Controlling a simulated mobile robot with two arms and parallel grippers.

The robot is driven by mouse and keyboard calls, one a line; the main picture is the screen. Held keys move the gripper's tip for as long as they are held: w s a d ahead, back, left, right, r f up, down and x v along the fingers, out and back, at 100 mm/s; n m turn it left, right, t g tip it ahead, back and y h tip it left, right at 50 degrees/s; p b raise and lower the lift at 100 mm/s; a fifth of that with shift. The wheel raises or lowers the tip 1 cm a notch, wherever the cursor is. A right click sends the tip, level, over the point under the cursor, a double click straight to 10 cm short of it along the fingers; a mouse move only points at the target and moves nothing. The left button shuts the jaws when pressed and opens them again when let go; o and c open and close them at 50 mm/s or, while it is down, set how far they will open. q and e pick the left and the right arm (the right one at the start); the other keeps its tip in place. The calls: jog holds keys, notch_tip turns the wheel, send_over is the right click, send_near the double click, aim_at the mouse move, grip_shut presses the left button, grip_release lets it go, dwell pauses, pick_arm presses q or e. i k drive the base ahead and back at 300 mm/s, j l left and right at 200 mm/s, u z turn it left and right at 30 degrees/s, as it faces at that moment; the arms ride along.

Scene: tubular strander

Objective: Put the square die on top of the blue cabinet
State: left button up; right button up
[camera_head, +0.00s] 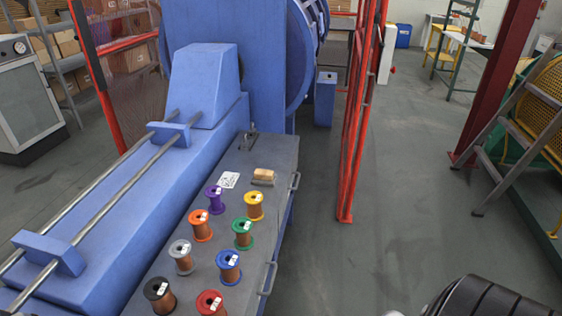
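I cannot clearly make out a square die. A small tan block (264,174) lies near the far end of a long grey worktop (272,151), on a thin darker piece. A small metal piece (248,141) stands behind it at the worktop's far edge; its shape is too small to tell. The worktop sits on a low cabinet with bar handles on its right side; little of its body shows. A small blue box-shaped cabinet (326,99) stands on the floor beyond, beside the big blue machine.
Several coloured spools (201,226) stand on the worktop near a white label (229,180). A blue machine (150,200) with steel rods runs along the left. A red mesh fence (358,110) rises right of the worktop.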

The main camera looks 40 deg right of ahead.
aim_at(274, 149)
jog(key=i+l+z, duration=0.2)
jog(key=l, duration=0.2)
jog(key=i+l+z, duration=0.2)
jog(key=l, duration=0.2)
jog(key=i+l+z, duration=0.2)
jog(key=l, duration=0.2)
jog(key=i+l+z, duration=0.2)
jog(key=l, duration=0.15)
jog(key=i+l, duration=0.4)
jog(key=l, duration=0.15)
jog(key=i+l, duration=0.4)
jog(key=l, duration=0.15)
jog(key=i+l+z, duration=0.1)
jog(key=i+l, duration=0.3)
jog(key=l, duration=0.15)
